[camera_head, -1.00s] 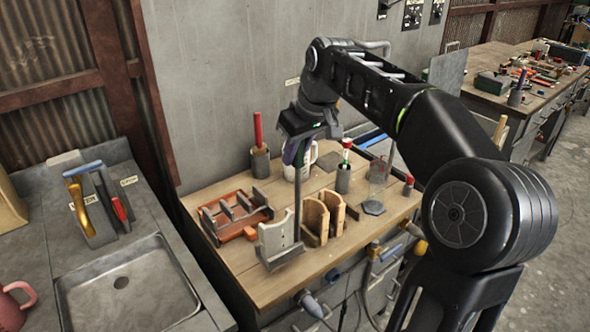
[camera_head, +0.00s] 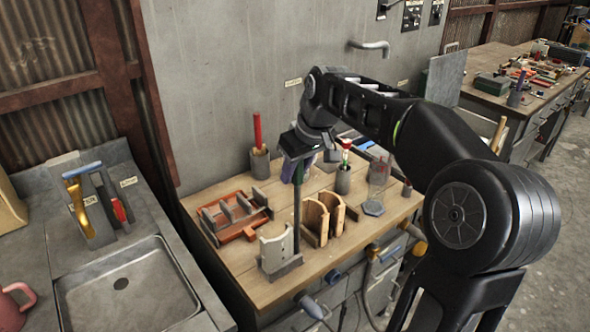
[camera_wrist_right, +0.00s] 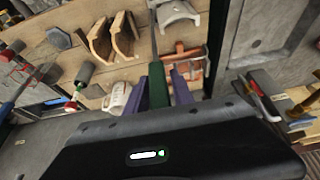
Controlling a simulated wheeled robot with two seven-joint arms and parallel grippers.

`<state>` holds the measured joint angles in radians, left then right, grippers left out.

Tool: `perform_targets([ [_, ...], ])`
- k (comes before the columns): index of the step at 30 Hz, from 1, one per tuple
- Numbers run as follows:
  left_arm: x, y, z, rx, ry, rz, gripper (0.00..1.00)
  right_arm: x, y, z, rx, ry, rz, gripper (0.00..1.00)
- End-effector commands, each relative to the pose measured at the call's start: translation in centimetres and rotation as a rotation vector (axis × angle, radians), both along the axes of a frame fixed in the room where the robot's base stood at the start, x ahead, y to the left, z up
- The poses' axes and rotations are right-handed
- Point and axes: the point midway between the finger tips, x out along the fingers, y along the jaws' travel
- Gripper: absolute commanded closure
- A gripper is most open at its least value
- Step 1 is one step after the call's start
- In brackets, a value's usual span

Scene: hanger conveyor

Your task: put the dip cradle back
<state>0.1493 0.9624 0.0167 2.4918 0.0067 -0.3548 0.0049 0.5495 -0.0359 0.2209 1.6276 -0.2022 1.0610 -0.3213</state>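The dip cradle (camera_head: 275,252) is a pale curved piece on a dark base plate, with an upright rod and a green handle. It appears to stand upright on the wooden bench, left of the brown curved blocks. My right gripper (camera_head: 297,171) is above the cradle, at the top of its rod. Its purple fingers are spread on both sides of the green handle. The right wrist view shows the green handle (camera_wrist_right: 157,85) between the purple fingers, with the rod running to the cradle (camera_wrist_right: 176,12). My left gripper is not in view.
The brown curved blocks (camera_head: 316,222) stand just right of the cradle. An orange-red rack (camera_head: 232,231) lies to its left. A red-handled tool in a cup (camera_head: 259,150) stands behind. A sink (camera_head: 135,290) is at the left. Bare wood (camera_head: 360,245) shows at the bench's front right.

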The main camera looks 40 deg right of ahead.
Motion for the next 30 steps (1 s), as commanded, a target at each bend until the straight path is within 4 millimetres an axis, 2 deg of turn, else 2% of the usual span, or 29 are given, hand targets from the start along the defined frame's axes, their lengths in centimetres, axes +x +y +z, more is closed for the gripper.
perform_targets([
  [4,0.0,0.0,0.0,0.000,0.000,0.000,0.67,0.0,0.0,0.0,0.000,0.000,0.000,0.58],
  [11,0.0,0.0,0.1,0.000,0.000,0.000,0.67,0.0,0.0,0.1,0.000,0.000,0.000,0.58],
  [17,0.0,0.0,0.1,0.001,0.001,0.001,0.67,-0.3,0.0,1.0,-0.001,-0.001,0.000,0.58],
  [22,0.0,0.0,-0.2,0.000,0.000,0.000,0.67,-1.3,0.0,3.4,-0.002,-0.004,-0.001,0.58],
  [30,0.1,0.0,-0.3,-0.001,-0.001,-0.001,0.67,-3.4,0.1,8.7,-0.001,-0.004,0.000,0.58],
])
